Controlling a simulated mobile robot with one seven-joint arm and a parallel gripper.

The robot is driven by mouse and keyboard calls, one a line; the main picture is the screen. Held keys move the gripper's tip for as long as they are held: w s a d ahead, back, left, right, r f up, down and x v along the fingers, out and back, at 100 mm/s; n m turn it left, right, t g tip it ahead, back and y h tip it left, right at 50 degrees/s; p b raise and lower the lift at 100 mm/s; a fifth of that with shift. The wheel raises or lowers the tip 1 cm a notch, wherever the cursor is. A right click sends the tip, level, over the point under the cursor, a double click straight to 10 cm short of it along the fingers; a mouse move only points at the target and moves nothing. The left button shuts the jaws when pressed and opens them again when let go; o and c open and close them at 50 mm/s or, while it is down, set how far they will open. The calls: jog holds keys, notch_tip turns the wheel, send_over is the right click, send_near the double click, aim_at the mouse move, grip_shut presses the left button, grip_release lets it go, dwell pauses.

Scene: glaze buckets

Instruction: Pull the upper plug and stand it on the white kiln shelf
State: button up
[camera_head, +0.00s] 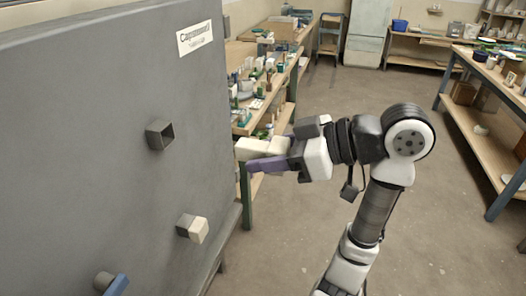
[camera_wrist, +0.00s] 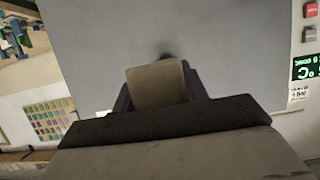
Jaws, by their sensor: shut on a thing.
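My gripper (camera_head: 268,158) is shut on a cream block-like plug (camera_head: 250,148) and holds it in the air, to the right of the grey panel. In the wrist view the plug (camera_wrist: 157,84) sits between my two purple fingers, its end pointing toward the panel. The upper port (camera_head: 160,135), a dark square tube on the panel, is open and empty, apart from the plug. A second cream plug (camera_head: 199,230) sits in the port below it. I cannot make out the white kiln shelf in either view.
The grey panel (camera_head: 90,150) fills the left side. A blue handle-like part (camera_head: 116,286) sticks out at its lower left. A cluttered workbench (camera_head: 280,80) stands behind my gripper, and another bench (camera_head: 490,100) at the right. The floor between is clear.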

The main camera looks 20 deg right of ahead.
jog(key=s+d+b, duration=0.1)
jog(key=s+d, duration=0.3)
jog(key=d, duration=0.2)
jog(key=shift+s, duration=0.2)
dwell(0.9)
